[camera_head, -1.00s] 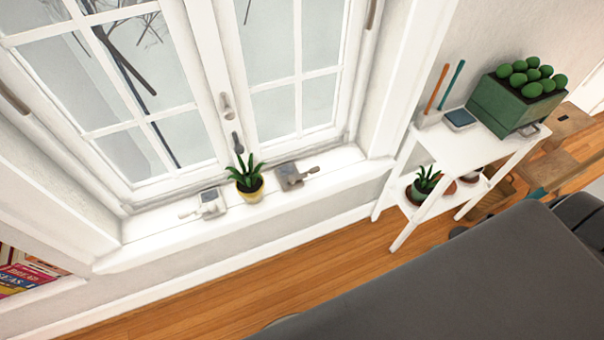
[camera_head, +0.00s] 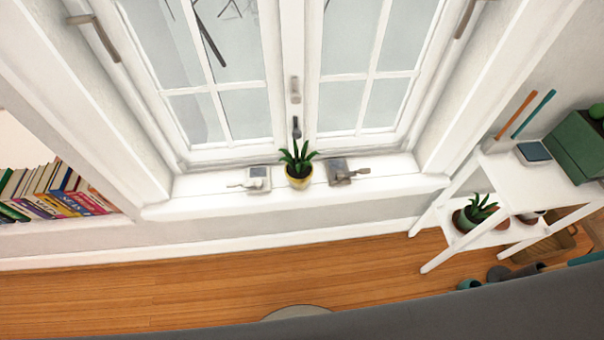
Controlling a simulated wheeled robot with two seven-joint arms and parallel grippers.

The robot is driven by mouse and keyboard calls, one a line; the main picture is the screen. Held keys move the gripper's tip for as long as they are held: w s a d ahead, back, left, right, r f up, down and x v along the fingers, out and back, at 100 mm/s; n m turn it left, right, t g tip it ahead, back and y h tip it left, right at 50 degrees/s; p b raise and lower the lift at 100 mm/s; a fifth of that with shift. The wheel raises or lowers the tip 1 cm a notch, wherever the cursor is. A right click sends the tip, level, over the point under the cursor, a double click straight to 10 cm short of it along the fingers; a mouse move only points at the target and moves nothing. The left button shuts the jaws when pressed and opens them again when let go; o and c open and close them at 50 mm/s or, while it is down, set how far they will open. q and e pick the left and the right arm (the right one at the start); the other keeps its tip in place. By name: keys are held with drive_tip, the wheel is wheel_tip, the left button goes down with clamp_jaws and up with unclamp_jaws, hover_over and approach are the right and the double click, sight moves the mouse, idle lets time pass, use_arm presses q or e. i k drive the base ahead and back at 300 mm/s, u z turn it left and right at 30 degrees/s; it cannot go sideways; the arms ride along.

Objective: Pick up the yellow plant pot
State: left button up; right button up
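The yellow plant pot (camera_head: 299,182) stands upright on the white window sill, near the middle of the picture. A green spiky-leaved plant grows in it. A small whitish object with a grey square top stands just left of it, and a grey-brown one just right. Neither of my grippers shows in the head view, and nothing is touching the pot.
The window sill (camera_head: 400,185) runs below a closed window. A white shelf stand (camera_head: 545,190) with plants is at right. Books (camera_head: 60,195) fill a shelf at left. Wooden floor (camera_head: 200,290) lies clear below the sill. A dark grey surface (camera_head: 470,315) fills the bottom edge.

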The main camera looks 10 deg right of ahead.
sight(299, 171)
drive_tip(key=z, duration=2.95)
drive_tip(key=i, duration=0.85)
drive_tip(key=u, duration=3.05)
